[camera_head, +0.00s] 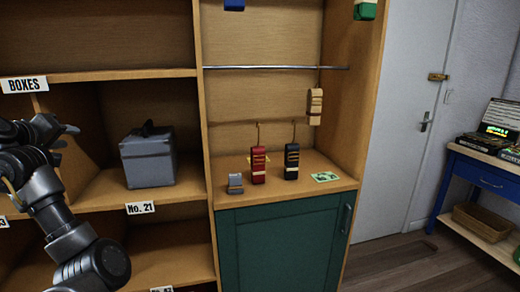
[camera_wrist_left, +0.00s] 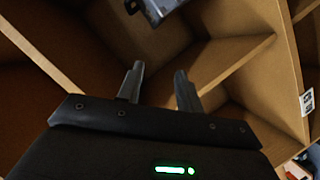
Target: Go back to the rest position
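My left arm comes in from the left in the head view, with its gripper (camera_head: 68,132) raised in front of the shelf compartments, left of a grey box. In the left wrist view the two fingers of the left gripper (camera_wrist_left: 158,82) are spread apart with nothing between them. The grey box (camera_head: 148,158) with a dark handle on its lid sits in the compartment above the "No. 21" label; part of a grey object (camera_wrist_left: 160,8) shows at the top of the wrist view, beyond the fingers. My right gripper is not in either view.
Wooden shelves (camera_head: 125,73) stand close to my left arm. Red (camera_head: 258,165) and black (camera_head: 291,161) hooked pieces and a small grey piece (camera_head: 235,184) stand on the ledge above a green cabinet (camera_head: 280,240). A beige piece (camera_head: 314,105) hangs from a rail. A blue table (camera_head: 480,185) stands at right.

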